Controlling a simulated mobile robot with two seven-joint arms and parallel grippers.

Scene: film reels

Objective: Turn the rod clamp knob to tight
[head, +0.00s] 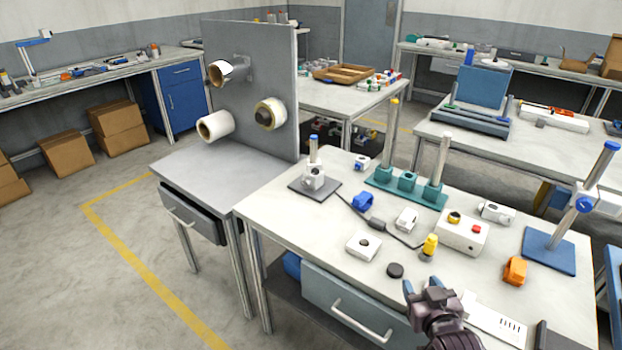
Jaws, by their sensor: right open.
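A tilted rod with a blue top stands on a blue base plate (550,251) at the right of the white workbench (330,216). I cannot tell whether the knob is tight or loose. A second, short blue-topped rod with a white block (314,178) stands on a dark plate at the back left of the bench. My right gripper (421,285) is open and empty at the bench's front edge, to the left of and nearer than the blue clamp, well apart from it. My left gripper is not in view.
A white control box (462,233), a yellow-topped part (430,246), a black puck (395,270) and an orange block (515,270) lie near my right gripper. A teal base (405,188) with two posts stands behind.

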